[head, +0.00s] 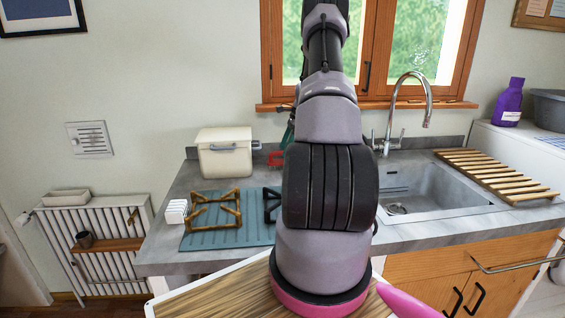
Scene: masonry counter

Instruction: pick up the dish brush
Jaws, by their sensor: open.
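I cannot make out a dish brush in the head view. My own arm stands in the middle of the picture and hides part of the counter, including the strip left of the sink. The arm runs up past the top edge, and my gripper does not show. A small red object (275,158) and a green object (288,133) show partly at the back of the counter, just left of my arm. I cannot tell what they are.
The grey counter (165,245) holds a cream bin (225,160), a teal mat (215,239) with wooden and dark trivets, and a small white rack (176,211). Right of my arm are the sink (440,190), its tall faucet (428,100) and a slatted wooden rack (500,178).

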